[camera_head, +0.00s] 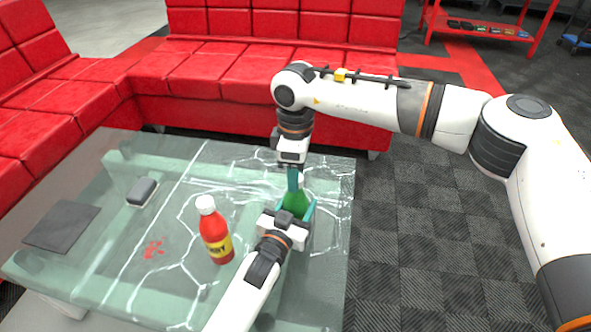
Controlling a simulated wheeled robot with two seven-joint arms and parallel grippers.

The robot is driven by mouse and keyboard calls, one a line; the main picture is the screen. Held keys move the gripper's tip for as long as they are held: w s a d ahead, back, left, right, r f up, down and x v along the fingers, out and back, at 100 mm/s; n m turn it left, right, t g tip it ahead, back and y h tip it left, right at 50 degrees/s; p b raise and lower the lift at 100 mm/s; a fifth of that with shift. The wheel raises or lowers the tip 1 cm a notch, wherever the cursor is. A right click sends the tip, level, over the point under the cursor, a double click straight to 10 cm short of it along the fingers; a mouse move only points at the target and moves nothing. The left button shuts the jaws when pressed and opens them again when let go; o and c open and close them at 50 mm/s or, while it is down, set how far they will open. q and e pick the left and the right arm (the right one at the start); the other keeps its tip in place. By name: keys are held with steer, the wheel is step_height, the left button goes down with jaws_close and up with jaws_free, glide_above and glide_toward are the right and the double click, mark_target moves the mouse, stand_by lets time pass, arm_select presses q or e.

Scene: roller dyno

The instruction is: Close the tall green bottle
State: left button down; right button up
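The tall green bottle (297,203) stands on the glass table. Only part of its green body shows; my grippers cover much of it. My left gripper (297,208) reaches in from the front, with its teal fingers on either side of the bottle, closed around it. My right gripper (293,180) points straight down directly above the bottle's top. Its teal fingers overlap in this view, so their gap is hidden. I cannot make out a cap between them or on the bottle's neck.
A red bottle with a white cap and yellow label (215,232) stands left of my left gripper. A dark sponge-like block (142,191) and a dark flat mat (62,226) lie on the glass table (110,255). Red sofas (215,75) border the table behind and left.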

steer(key=shift+r, duration=0.1)
steer(key=shift+r, duration=2.15)
steer(key=shift+c, duration=0.3)
